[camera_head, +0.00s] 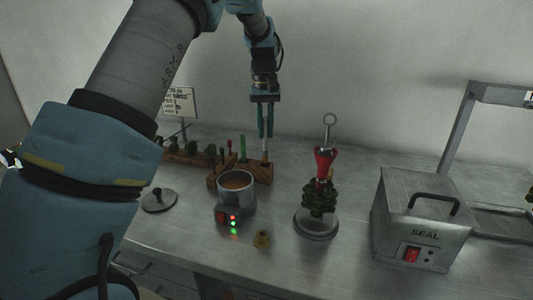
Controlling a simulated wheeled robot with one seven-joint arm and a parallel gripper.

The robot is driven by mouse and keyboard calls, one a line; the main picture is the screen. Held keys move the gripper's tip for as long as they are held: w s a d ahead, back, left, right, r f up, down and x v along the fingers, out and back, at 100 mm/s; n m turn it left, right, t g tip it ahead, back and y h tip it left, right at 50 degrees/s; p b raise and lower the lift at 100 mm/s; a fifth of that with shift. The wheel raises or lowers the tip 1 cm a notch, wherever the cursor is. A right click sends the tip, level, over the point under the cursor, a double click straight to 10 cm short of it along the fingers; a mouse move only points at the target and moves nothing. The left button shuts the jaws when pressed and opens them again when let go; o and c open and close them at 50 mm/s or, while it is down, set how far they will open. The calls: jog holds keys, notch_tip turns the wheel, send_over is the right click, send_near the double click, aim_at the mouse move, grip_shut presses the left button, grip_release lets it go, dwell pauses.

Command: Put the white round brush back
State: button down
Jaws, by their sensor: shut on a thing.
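My gripper (265,135) points straight down over the wooden holder (264,174) at the back of the table. It is shut on the white round brush (265,156), a thin pale upright stick between and below the fingers. The lower end of the brush meets the right part of the holder. I cannot tell from this view whether it is seated in a hole or just in front of or above it. The fingers hide the upper part of the brush. A green-handled tool (242,149) stands upright in the holder to the left.
A wax pot (235,191) with lit lamps stands just in front of the holder. A wooden rack (190,154) of tools and a round lid (159,200) are left. A red-topped wax tree (321,195), a small brass piece (262,240) and the SEAL box (424,218) are right.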

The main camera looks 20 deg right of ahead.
aim_at(265, 151)
jog(key=shift+f+p, duration=0.7)
jog(key=shift+f, duration=2.35)
jog(key=c, duration=0.8)
grip_release()
jog(key=shift+f, duration=0.1)
jog(key=r, duration=0.4)
jog(key=r+b, duration=0.1)
jog(key=r, duration=0.3)
jog(key=w+r+b, duration=0.1)
jog(key=r, duration=0.3)
jog(key=shift+r, duration=0.1)
jog(key=a+f+n, duration=0.1)
jog(key=a+f, duration=0.1)
jog(key=a, duration=1.1)
jog(key=s+a+f+t, duration=0.1)
jog(key=s+a+f, duration=0.1)
jog(key=s+a, duration=0.3)
jog(key=s+a+f, duration=0.3)
jog(key=s+a, duration=0.2)
jog(key=a, duration=0.4)
jog(key=s+a+f+t, duration=0.1)
jog(key=s+a+f, duration=0.1)
jog(key=s+a, duration=0.4)
jog(key=shift+a+f+t, duration=0.15)
jog(key=shift+a+f, duration=0.05)
jog(key=shift+a, duration=0.35)
jog(key=shift+a+f+t, duration=0.15)
jog(key=shift+a, duration=0.4)
